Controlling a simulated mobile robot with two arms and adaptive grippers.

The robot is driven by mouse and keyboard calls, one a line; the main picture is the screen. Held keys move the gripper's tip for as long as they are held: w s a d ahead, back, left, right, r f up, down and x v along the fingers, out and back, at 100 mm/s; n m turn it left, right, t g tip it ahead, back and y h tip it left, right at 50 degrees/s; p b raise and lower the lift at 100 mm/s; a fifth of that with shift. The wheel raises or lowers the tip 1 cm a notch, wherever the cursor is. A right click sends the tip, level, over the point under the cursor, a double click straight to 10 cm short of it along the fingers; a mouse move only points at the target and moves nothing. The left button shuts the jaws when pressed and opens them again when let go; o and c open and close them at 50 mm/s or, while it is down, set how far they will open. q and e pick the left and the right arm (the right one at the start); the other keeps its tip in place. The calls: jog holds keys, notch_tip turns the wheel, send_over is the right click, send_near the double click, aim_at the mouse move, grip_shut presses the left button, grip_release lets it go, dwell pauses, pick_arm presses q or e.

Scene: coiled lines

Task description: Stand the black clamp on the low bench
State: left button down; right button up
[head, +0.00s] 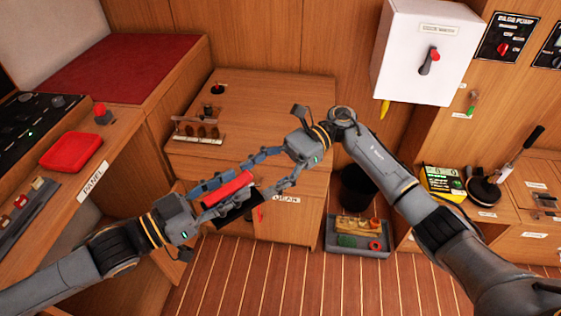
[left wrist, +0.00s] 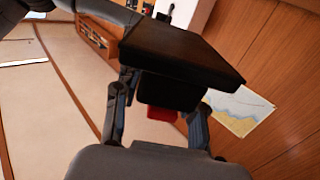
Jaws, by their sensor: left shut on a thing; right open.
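A black clamp (head: 240,208), a flat black body with a red bar (head: 230,186) beside it, is held in the air over the front of the wooden bench (head: 265,105). My left gripper (head: 224,194) is shut on it. In the left wrist view the clamp's black slab (left wrist: 180,48) fills the upper middle, with a smaller black block and a bit of red below, between the fingers (left wrist: 158,115). My right gripper (head: 256,174) is open, its spread fingers pointing left at the clamp. Whether they touch it is unclear. I take the wooden bench for the low bench.
A red tray (head: 71,152) sits on the left panel. A black bin (head: 357,186) and a grey tray (head: 345,250) stand right of the bench.

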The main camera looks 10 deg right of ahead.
aim_at(250, 183)
pick_arm(q)
jog(key=shift+r, duration=0.15)
pick_arm(e)
jog(key=x, duration=0.5)
grip_shut()
pick_arm(q)
jog(key=c, duration=0.7)
grip_release()
pick_arm(e)
jog(key=shift+w+r, duration=0.1)
jog(key=shift+r, duration=0.05)
